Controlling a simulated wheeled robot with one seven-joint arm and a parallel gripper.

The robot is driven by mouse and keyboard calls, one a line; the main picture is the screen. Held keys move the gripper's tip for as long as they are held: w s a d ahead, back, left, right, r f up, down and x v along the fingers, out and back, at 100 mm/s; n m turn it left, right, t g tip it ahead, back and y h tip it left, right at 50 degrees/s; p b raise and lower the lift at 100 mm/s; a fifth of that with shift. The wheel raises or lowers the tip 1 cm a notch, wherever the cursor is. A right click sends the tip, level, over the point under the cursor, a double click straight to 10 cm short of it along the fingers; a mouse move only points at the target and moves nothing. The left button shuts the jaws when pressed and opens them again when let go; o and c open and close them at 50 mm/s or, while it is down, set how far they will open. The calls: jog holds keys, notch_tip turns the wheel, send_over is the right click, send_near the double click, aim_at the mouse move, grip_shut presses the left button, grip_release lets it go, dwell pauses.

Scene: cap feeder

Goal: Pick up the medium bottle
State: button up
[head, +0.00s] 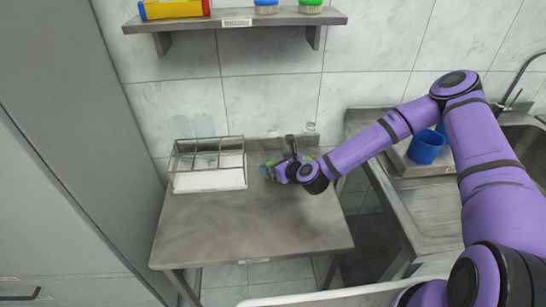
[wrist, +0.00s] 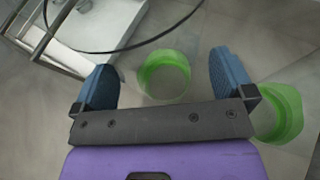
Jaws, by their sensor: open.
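My gripper (head: 269,171) is over the back of the metal table, just right of the rack. In the wrist view its two blue fingers (wrist: 163,72) are spread wide. Between them is a clear bottle with a green band (wrist: 165,76), with no finger visibly closed on it. A second green-banded clear bottle (wrist: 281,113) is outside the right finger, partly hidden by the gripper. I cannot tell from these views which is the medium bottle. In the head view, my gripper and arm mostly hide the bottles.
A wire-framed rack with a white base (head: 210,180) stands left of my gripper. The front of the table (head: 250,232) is clear. A wall shelf (head: 236,21) is above. A blue cup (head: 425,148) stands by the sink at right.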

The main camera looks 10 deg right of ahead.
jog(key=shift+w+a+f, duration=0.15)
jog(key=shift+w+a, duration=0.05)
jog(key=shift+w, duration=0.1)
jog(key=c, duration=1)
